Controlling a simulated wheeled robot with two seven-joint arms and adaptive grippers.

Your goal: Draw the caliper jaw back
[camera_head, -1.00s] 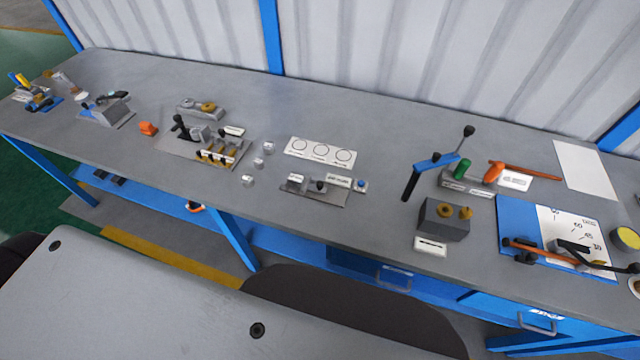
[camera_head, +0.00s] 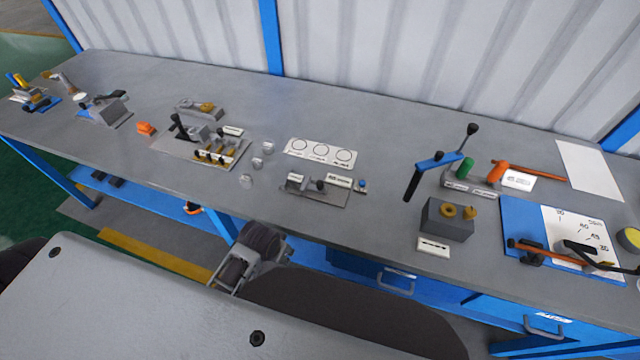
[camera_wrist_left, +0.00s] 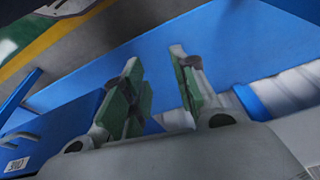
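The caliper appears to be the small grey fixture (camera_head: 315,190) at the middle of the bench in the head view. It has a grey block at its left end, a dark knob (camera_head: 320,185) near its middle and a white label behind. The gap at its jaw is too small to judge. My left gripper (camera_head: 248,258) shows partly at the bench's front edge, below and left of the fixture and apart from it. In the left wrist view my left gripper (camera_wrist_left: 158,90) is open and empty, its green-padded fingers apart. My right gripper is not in view.
Behind the fixture lies a white card (camera_head: 320,151) with three circles. Small grey pieces (camera_head: 257,163) stand to its left, and a small blue-topped piece (camera_head: 361,186) at its right. A lever station (camera_head: 205,145) is further left, a grey block (camera_head: 446,218) further right. Bare bench lies in front.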

